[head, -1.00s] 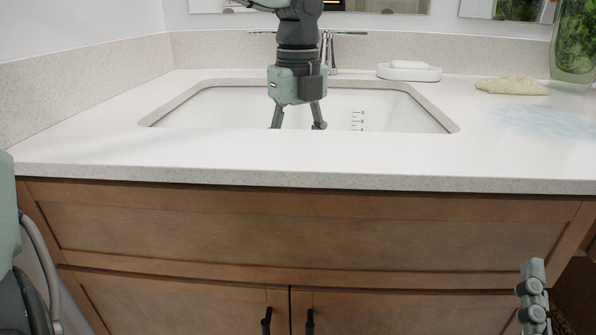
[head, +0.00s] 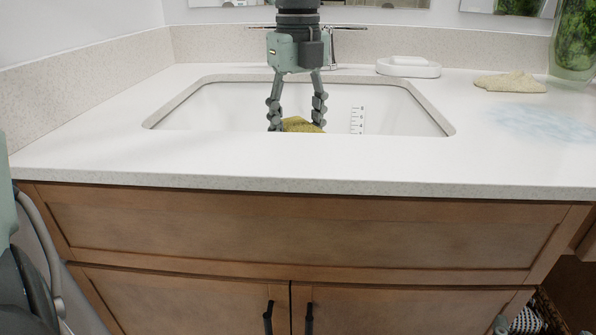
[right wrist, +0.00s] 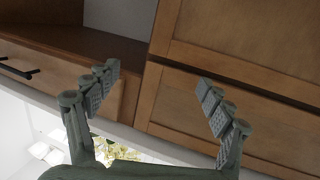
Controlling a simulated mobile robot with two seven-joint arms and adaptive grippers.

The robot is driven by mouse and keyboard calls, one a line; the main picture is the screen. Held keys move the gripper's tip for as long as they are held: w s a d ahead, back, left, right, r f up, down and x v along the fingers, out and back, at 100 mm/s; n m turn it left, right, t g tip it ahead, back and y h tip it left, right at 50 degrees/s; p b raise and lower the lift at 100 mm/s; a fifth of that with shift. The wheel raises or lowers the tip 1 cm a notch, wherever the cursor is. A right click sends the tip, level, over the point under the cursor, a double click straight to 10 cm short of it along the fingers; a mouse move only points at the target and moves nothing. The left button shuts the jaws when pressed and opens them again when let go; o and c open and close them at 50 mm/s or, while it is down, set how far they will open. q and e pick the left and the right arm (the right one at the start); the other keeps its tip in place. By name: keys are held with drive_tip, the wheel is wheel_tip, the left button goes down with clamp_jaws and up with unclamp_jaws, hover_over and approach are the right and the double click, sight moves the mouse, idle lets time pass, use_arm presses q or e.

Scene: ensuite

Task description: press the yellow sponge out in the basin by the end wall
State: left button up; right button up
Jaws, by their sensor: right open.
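The basin (head: 215,105) is a white sink set into the counter, with its front inner wall and floor hidden behind the front rim. My left gripper (head: 297,125) reaches down over it from above, fingers pointing down. The yellow sponge (head: 302,125) sits between its fingertips, held up in the basin; its lower part is hidden by the rim. My right gripper (right wrist: 160,85) is open and empty in the right wrist view, in front of the wooden cabinet; in the head view only a sliver shows at the bottom right.
A faucet (head: 331,50) stands behind the basin. To the right are a white soap dish (head: 408,70), a beige lump (head: 510,82), a pale blue patch (head: 540,122) and a glass vase of greenery (head: 574,40). A marked scale (head: 357,120) shows inside the basin. The front counter is clear.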

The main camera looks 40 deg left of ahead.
sight(298, 126)
use_arm(q)
wheel_tip(298, 126, up, 4)
drive_tip(key=shift+f+p, duration=0.1)
drive_tip(key=shift+p, duration=1)
wheel_tip(298, 126, up, 6)
drive_tip(key=p, duration=0.3)
drive_tip(key=shift+f+p, duration=0.25)
drive_tip(key=shift+p, duration=0.05)
drive_tip(key=shift+r, duration=0.35)
wheel_tip(298, 126, up, 2)
drive_tip(key=shift+p, duration=0.85)
use_arm(e)
drive_tip(key=s+d+f+g+h, duration=0.2)
drive_tip(key=s+d+f+g, duration=0.2)
drive_tip(key=f, duration=0.3)
drive_tip(key=s+d+f+m+g+h, duration=0.1)
drive_tip(key=s+d+f+g+h, duration=0.1)
drive_tip(key=s+d+f+g, duration=0.2)
drive_tip(key=s+d+f+m+g+h, duration=0.1)
drive_tip(key=s+d+f+g, duration=0.3)
drive_tip(key=d+f, duration=0.4)
wheel_tip(298, 126, down, 2)
drive_tip(key=shift+s+d+f+g+h, duration=0.15)
drive_tip(key=shift+s+f+g+h, duration=0.15)
drive_tip(key=shift+h, duration=0.4)
drive_tip(key=shift+s, duration=0.1)
